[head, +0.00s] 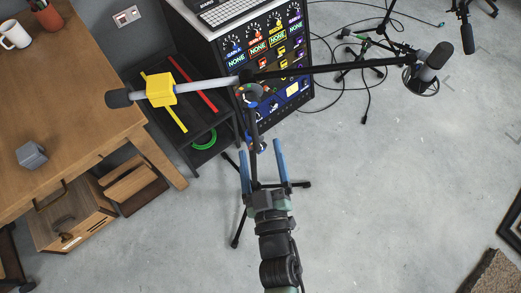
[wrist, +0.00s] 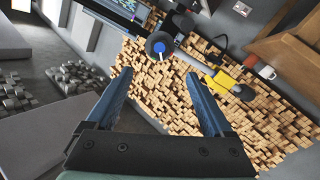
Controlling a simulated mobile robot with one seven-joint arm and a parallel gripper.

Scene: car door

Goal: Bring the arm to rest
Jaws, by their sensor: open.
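My gripper (head: 264,170) is open, with its two blue fingers spread apart and nothing seen between them. In the head view it reaches forward over the grey floor, near the middle, and the upright pole of a boom microphone stand lies just ahead of it. In the wrist view my gripper (wrist: 160,98) shows its two blue fingers with a clear gap. Whether the fingers touch the stand is not clear.
A black rack (head: 265,65) with coloured labels stands behind the stand. Cables (head: 345,60) lie at the back.

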